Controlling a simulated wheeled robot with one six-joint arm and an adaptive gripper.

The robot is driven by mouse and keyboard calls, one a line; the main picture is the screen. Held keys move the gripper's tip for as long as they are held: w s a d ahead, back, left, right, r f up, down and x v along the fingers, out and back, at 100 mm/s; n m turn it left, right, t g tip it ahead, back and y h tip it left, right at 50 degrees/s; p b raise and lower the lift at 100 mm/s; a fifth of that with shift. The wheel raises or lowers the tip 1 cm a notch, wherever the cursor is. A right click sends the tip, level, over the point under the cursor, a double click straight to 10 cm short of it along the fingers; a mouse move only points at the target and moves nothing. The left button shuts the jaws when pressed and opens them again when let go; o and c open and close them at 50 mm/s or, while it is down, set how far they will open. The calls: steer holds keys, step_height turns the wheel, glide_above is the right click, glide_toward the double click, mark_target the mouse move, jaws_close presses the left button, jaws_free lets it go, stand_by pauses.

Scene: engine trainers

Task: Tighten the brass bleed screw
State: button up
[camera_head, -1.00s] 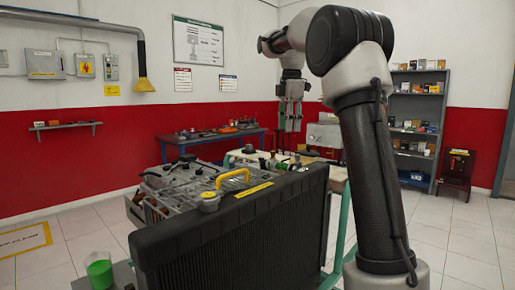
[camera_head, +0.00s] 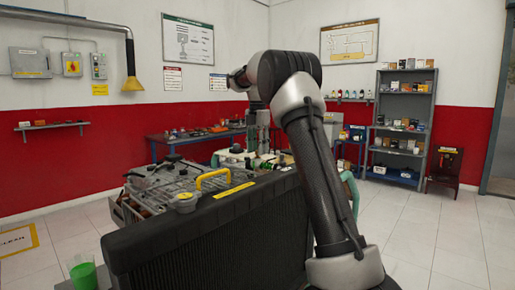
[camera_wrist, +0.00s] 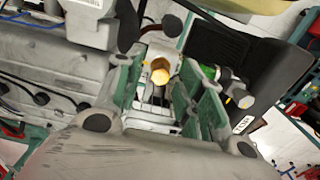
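The brass bleed screw (camera_wrist: 160,72) shows as a small gold-coloured cap in the wrist view, on a pale metal part between my gripper's fingers. My gripper (camera_wrist: 160,88) is open, one green-and-grey finger on each side of the screw, with a visible gap to both. I cannot tell how far above the screw the fingertips are. In the head view my gripper (camera_head: 262,140) points down over the far end of the engine trainer (camera_head: 165,185). The screw cannot be made out there.
A grey-and-green cylindrical part (camera_wrist: 228,85) lies right of the fingers in the wrist view. A cup of green liquid (camera_head: 83,275) is at lower left. Tiled floor is open at right.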

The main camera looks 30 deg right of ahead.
jaws_close()
